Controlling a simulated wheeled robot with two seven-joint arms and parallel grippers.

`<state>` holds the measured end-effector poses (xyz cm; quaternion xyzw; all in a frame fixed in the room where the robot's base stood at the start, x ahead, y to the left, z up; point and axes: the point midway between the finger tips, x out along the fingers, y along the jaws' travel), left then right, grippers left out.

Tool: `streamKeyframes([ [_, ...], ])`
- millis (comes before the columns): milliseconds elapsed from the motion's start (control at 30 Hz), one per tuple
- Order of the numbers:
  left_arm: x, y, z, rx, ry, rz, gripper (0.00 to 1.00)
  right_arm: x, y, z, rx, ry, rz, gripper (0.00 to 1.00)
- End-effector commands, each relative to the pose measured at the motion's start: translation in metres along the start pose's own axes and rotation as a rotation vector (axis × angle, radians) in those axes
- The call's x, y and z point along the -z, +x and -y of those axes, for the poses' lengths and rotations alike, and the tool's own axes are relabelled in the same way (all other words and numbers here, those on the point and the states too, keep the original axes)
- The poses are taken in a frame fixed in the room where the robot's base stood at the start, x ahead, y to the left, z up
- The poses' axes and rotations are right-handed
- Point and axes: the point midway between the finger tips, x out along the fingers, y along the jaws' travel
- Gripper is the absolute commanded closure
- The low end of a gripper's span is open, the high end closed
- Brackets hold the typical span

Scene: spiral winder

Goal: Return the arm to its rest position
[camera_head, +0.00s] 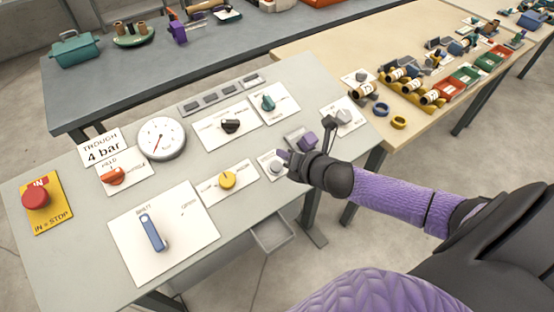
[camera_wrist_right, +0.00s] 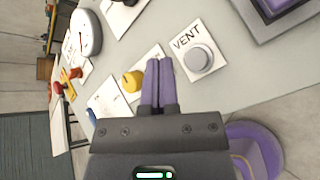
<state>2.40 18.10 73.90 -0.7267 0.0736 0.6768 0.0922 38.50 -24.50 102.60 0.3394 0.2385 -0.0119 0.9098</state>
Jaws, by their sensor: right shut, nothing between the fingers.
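My right gripper (camera_head: 284,155) reaches in from the right over the grey control panel (camera_head: 80,215) in the head view. Its purple fingers (camera_wrist_right: 159,84) are together and empty in the right wrist view. They point toward the panel beside the grey VENT button (camera_wrist_right: 199,60), which also shows just below the fingertips in the head view (camera_head: 276,167). I cannot tell whether the fingers touch the panel. The yellow knob (camera_head: 227,180) is to the left of the gripper. My left gripper is not in view.
The panel also carries a round gauge (camera_head: 162,138), a red stop button (camera_head: 36,197), an orange knob (camera_head: 113,176), a blue lever (camera_head: 153,232) and a black knob (camera_head: 230,126). A wooden table (camera_head: 330,47) with tubes and trays stands behind right. Open floor lies in front.

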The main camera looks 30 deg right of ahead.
Motion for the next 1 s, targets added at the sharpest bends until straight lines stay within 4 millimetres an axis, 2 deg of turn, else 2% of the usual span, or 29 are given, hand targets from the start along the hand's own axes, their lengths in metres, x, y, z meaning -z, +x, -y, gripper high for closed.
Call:
streamKeyframes([
  [367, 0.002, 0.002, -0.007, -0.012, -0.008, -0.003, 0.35, 0.005, 0.0, -0.001, 0.004, 0.029, -0.001, 1.0],
  [467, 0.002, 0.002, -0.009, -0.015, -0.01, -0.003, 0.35, 0.033, -0.009, -0.013, 0.076, 0.338, -0.001, 1.0],
  [600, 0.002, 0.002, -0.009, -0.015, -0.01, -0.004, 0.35, 0.078, -0.041, -0.026, 0.274, 0.956, 0.03, 1.0],
  [700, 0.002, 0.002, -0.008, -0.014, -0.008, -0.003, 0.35, 0.1, -0.068, -0.03, 0.425, 1.318, 0.078, 1.0],
  [800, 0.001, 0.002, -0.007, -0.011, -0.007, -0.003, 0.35, 0.118, -0.098, -0.033, 0.578, 1.626, 0.145, 1.0],
  [1000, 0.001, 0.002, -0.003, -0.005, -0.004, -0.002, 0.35, 0.146, -0.163, -0.038, 0.896, 2.134, 0.349, 1.0],
])
